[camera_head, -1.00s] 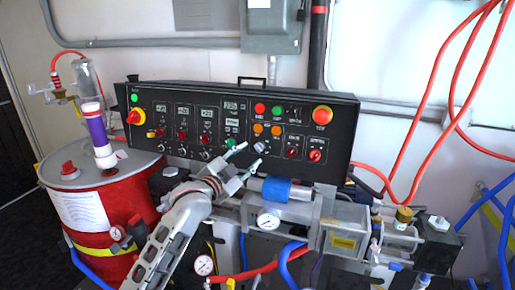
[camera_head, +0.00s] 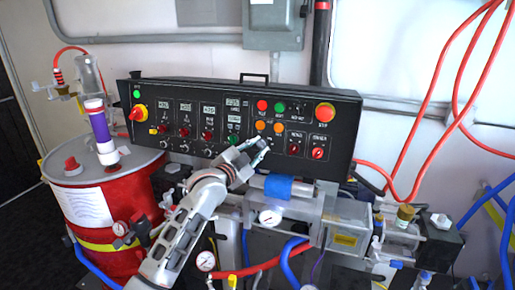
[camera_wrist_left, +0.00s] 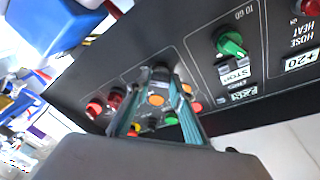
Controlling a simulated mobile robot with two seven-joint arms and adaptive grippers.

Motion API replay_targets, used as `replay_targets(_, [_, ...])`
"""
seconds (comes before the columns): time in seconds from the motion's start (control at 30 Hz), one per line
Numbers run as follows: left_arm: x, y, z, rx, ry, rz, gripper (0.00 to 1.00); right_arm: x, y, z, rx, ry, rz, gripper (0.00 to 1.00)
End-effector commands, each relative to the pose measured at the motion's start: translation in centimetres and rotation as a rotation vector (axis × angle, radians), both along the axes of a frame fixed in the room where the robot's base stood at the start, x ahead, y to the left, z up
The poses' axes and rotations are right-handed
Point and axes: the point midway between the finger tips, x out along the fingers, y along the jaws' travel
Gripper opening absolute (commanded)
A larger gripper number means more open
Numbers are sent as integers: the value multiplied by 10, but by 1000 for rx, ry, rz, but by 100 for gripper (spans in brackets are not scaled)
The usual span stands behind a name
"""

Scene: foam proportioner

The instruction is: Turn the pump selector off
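The black control panel (camera_head: 330,110) stands behind the machine. No selector label is legible, so I cannot be sure which knob is the pump selector. My left gripper (camera_head: 258,148) is at the panel's lower middle, hiding the spot below the orange buttons. In the left wrist view, my left gripper (camera_wrist_left: 158,82) points at the panel with its two teal fingers apart. A dark knob (camera_wrist_left: 160,70) shows at the fingertips; whether they touch it is unclear. A green knob (camera_head: 234,139) sits left of the gripper and also shows in the wrist view (camera_wrist_left: 231,43). My right gripper is not in view.
Two red knobs (camera_head: 317,153) lie right of the gripper, and a red stop button (camera_head: 325,113) is above them. A blue-wrapped cylinder (camera_head: 280,187) is just below the gripper. A red drum (camera_head: 130,200) stands at left; red hoses (camera_head: 437,120) hang at right.

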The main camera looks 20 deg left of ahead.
Motion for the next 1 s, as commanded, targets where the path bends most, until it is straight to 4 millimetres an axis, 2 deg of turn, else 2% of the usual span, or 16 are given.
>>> replay_targets(0.37, [0, -1, -1, -94, 4, 18, 0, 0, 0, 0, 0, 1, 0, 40])
replay_targets(1.0, [0, -4, -3, -590, 23, 108, 0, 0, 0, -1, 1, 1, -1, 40])
